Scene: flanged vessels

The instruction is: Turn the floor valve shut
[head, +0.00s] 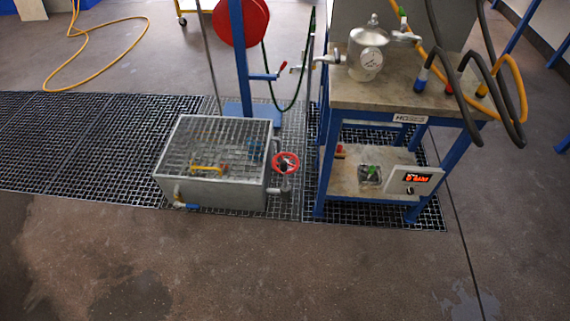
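The floor valve shows as a red handwheel (286,162) on a grey pipe fitting. It sits low at the right side of a grey metal box with a grated top (212,150), close to the left legs of a workbench. How far the valve is turned cannot be seen. A blue-handled fitting (187,206) sits low at the box's front left. A yellow handle (208,169) shows through the grating. Neither of my grippers is in the head view.
The workbench (345,101) carries a flanged metal vessel (367,52) with a gauge, and thick dark hoses. A blue post with a red reel (241,22) stands behind the box. A yellow hose (99,68) lies at the back left. The front floor is clear.

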